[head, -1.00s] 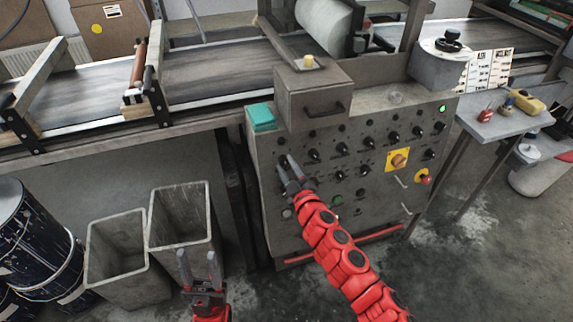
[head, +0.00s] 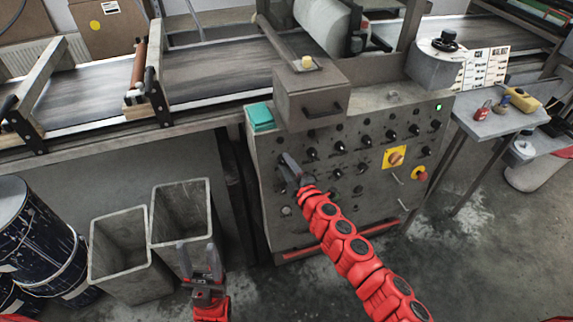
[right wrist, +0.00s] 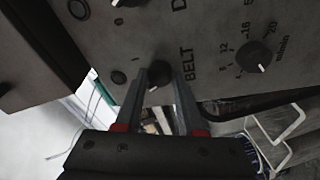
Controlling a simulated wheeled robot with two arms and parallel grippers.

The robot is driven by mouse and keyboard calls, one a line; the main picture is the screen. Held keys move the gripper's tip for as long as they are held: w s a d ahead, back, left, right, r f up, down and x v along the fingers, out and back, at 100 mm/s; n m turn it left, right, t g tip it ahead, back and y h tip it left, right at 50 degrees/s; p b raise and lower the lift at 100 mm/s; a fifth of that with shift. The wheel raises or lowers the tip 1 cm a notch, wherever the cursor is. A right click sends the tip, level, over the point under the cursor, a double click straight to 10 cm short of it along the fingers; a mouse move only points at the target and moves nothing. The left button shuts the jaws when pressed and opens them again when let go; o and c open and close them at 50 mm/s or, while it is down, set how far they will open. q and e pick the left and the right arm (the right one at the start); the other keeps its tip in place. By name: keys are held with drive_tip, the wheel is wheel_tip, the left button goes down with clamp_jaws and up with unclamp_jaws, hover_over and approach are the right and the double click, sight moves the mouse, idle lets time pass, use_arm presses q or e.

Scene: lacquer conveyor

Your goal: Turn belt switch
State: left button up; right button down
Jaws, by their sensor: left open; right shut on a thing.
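The belt switch is a small black knob (right wrist: 158,78) beside the word BELT, with 0 and 1 marks near it, in the right wrist view. It is on the grey control cabinet (head: 285,238). My right gripper (right wrist: 158,90) has one finger on each side of the knob and is shut on it. In the head view my right gripper (head: 289,168) is at the left part of the panel and hides the knob. My left gripper (head: 198,258) is open and empty, low in front of the grey bins. The conveyor belt (head: 210,75) runs behind.
Other black knobs, a yellow-backed switch (head: 395,157) and a red button (head: 419,174) are on the panel. Two grey bins (head: 120,272) and dark drums (head: 62,265) stand at left. A side table (head: 490,125) is at right.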

drive_tip(key=c, duration=0.5)
unclamp_jaws()
drive_tip(key=shift+v, duration=8.75)
drive_tip(key=shift+f, duration=0.15)
